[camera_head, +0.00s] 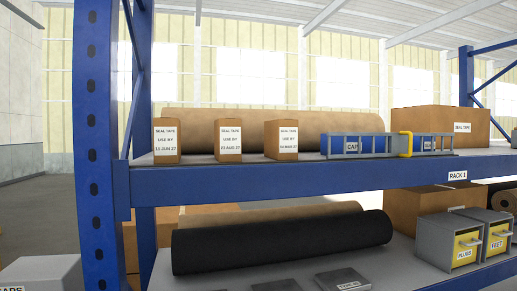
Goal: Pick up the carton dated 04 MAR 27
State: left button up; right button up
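Three small brown cartons with white SEAL TAPE labels stand upright and apart on the upper shelf. The left carton (167,158) reads about 18 JUN 27. The middle carton (228,158) reads about 23 AUG 27. The right carton (281,156) shows a MAR 27 date; its day digits are too small to read surely. No other carton in view shows a readable MAR date. Neither of my grippers is in view.
A blue-grey rack (374,146) with a yellow clip (405,144) stands right of the cartons. A brown roll (330,125) lies behind them, and a large SEAL TAPE box (440,122) is at right. A blue upright (95,150) bounds the left. A black roll (280,243) lies below.

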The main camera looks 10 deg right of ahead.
aim_at(280, 135)
jog(key=i+l+z, duration=0.1)
jog(key=z, duration=0.3)
jog(key=i+z, duration=0.4)
jog(key=k, duration=0.1)
